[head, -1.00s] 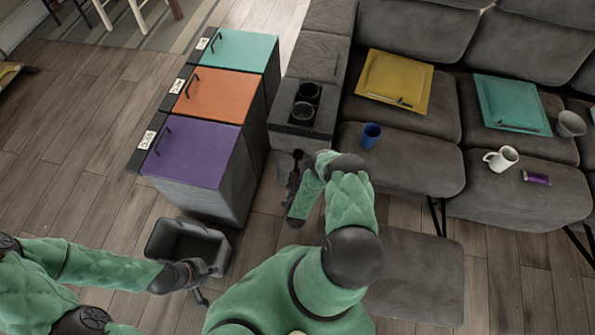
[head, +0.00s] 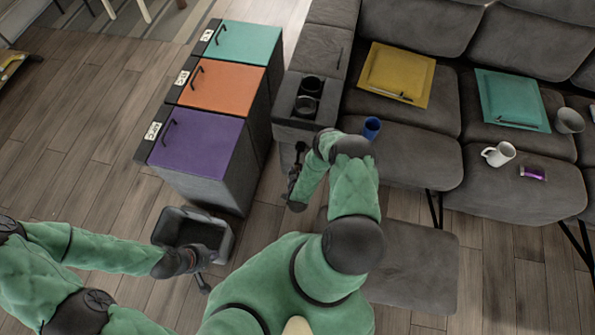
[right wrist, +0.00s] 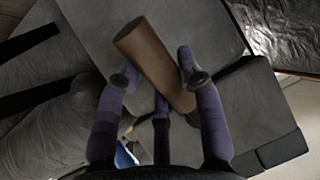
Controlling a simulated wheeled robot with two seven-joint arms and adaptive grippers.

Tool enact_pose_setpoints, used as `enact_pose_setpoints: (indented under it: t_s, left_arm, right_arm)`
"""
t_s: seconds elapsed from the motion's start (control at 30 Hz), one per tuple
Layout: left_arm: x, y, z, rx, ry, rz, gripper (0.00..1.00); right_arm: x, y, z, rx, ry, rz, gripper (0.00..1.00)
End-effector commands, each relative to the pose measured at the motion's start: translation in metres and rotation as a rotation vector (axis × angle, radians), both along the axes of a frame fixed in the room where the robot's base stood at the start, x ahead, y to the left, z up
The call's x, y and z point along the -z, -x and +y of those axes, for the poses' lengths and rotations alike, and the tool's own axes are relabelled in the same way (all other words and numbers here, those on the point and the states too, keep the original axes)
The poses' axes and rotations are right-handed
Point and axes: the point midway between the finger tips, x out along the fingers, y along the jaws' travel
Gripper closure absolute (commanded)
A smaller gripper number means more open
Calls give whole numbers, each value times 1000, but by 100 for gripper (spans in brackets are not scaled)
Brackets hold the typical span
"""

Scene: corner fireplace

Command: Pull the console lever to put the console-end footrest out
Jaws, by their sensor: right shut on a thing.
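The console lever shows in the right wrist view as a brown cylindrical handle (right wrist: 155,62), lying tilted between the fingers of my right gripper (right wrist: 160,80). The gripper is shut on it. In the head view my right gripper (head: 294,176) is low at the console's front, and my arm hides most of the lever. The console (head: 305,104) is dark grey with two cup holders. The console-end footrest (head: 415,268) is a flat grey panel standing out in front of the nearest seat, partly behind my arm. My left gripper (head: 186,262) is beside a small dark bin; its fingers are unclear.
The small open bin (head: 163,226) stands on the floor. A row of bins with purple (head: 200,145), orange and teal lids is left of the console.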

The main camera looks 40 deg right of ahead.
Motion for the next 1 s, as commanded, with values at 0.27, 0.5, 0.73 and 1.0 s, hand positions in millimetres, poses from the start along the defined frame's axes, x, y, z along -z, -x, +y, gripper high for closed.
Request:
enact_pose_setpoints:
  t_s: [0.27,0.5,0.73,1.0]
  left_arm:
    - [0,0,0,0,0,0,100]
    - [0,0,0,0,0,0,100]
    - [0,0,0,0,0,0,100]
    - [0,0,0,0,0,0,100]
  right_arm:
    - [1,1,2,-1,-2,2,37]
    - [-1,3,3,-1,-2,2,37]
    - [-19,24,19,-3,-3,3,37]
    - [-48,58,46,-3,-2,3,37]
